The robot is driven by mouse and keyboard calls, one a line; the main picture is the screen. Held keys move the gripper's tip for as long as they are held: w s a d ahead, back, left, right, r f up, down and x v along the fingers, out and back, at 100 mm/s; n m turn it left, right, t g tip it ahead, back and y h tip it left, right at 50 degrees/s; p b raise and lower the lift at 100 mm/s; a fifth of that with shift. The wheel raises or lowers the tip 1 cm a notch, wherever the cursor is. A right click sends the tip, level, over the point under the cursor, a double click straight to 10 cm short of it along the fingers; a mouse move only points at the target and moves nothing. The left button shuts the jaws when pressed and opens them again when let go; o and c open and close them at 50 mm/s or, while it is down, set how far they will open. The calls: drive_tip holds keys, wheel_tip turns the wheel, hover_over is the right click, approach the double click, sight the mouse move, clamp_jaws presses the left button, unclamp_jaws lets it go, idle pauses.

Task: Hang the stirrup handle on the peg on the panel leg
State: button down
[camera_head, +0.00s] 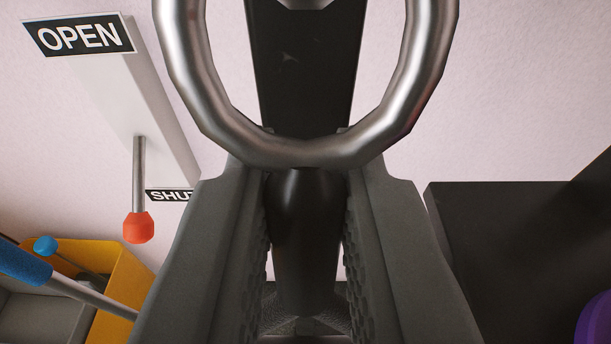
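My gripper (306,180) points up the picture, its two grey fingers closed on the dark stem (305,225) of the stirrup handle. The handle's shiny metal loop (300,152) rises beyond the fingertips. Its upper part is cut off by the picture's top edge. Behind the loop is a black bar (303,75), which looks like the panel leg. A rounded metal piece (305,3), possibly the peg, shows at the top edge inside the loop's outline. Only its lower end is visible, and I cannot tell its distance from the loop.
At left, a pale panel with an OPEN sign (84,38) and a SHUT sign (170,195) carries a red-knobbed lever (138,227). A yellow box (125,270) and blue-ended rods (22,263) are at lower left. A dark block (500,240) and a purple object (597,322) are at right.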

drive_tip(key=c, duration=1.3)
unclamp_jaws()
drive_tip(key=shift+s, duration=0.1)
drive_tip(key=v, duration=1.7)
drive_tip(key=s+r+t, duration=0.1)
drive_tip(key=s+r, duration=1.9)
drive_tip(key=s, duration=0.6)
drive_tip(key=s+r, duration=0.5)
drive_tip(key=s, duration=0.5)
drive_tip(key=shift+t, duration=0.4)
